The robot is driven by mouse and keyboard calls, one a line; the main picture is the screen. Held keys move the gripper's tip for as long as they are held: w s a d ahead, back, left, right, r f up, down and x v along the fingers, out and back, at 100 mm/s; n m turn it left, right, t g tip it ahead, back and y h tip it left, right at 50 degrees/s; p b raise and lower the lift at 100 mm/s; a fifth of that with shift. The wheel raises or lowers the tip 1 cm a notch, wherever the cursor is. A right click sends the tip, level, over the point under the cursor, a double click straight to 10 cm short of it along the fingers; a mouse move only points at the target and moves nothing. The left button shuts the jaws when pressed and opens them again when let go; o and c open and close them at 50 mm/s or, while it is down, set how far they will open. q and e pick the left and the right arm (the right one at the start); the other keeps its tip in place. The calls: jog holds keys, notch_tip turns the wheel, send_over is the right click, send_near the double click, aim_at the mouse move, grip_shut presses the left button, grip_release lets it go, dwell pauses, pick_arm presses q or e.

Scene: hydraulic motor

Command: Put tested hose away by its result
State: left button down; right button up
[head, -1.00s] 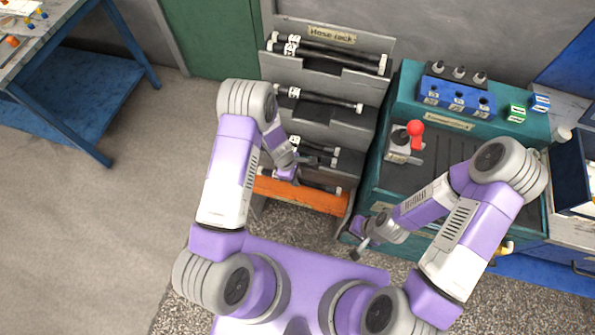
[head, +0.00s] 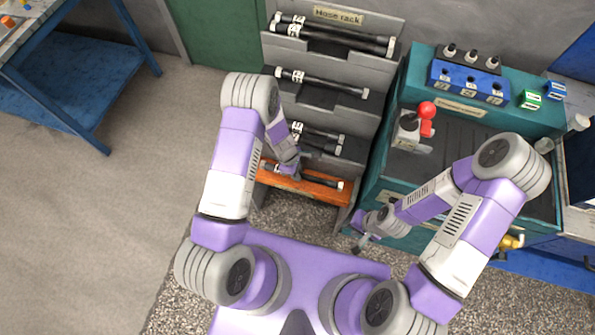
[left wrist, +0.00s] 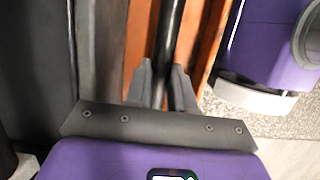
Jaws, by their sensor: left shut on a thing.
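My left gripper (head: 295,172) is shut on a black hose (left wrist: 170,40) at the bottom of the hose rack. The hose has a white end fitting (head: 341,185) and lies across the orange bottom tier (head: 318,196) in the head view. In the left wrist view the fingers (left wrist: 164,85) straddle the hose, with orange on both sides. I cannot tell whether the hose touches the tier. The grey hose rack (head: 385,75) holds several other black hoses on higher tiers. My right gripper (head: 362,244) hangs beside the teal bench, its fingertips too small to judge.
The teal test bench (head: 375,180) stands right of the rack. A blue table (head: 75,80) is far left. The floor between is clear.

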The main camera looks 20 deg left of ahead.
pick_arm(q)
jog(key=shift+a, duration=0.4)
jog(key=shift+f+b, duration=0.45)
jog(key=shift+f, duration=0.05)
dwell(0.9)
jog(key=c, duration=0.9)
grip_release()
jog(key=shift+r, duration=0.1)
jog(key=p+v, duration=0.3)
jog(key=v, duration=0.4)
jog(key=shift+a+r, duration=0.1)
jog(key=shift+r, duration=0.15)
jog(key=s+d+m, duration=0.1)
jog(key=s+m, duration=0.4)
jog(key=s+d+r+m+p, duration=0.1)
jog(key=s+d+m, duration=0.1)
jog(key=s+m, duration=0.3)
jog(key=s+d+r+m+h+p, duration=0.1)
jog(key=s+d+m, duration=0.1)
jog(key=s+m, duration=0.2)
jog(key=shift+s+d+r+m+t, duration=0.1)
jog(key=shift+s+d+m+t, duration=0.1)
jog(key=shift+s, duration=0.25)
jog(key=shift+s+d+r+m+t, duration=0.1)
jog(key=shift+s+m, duration=0.1)
jog(key=shift+s, duration=0.2)
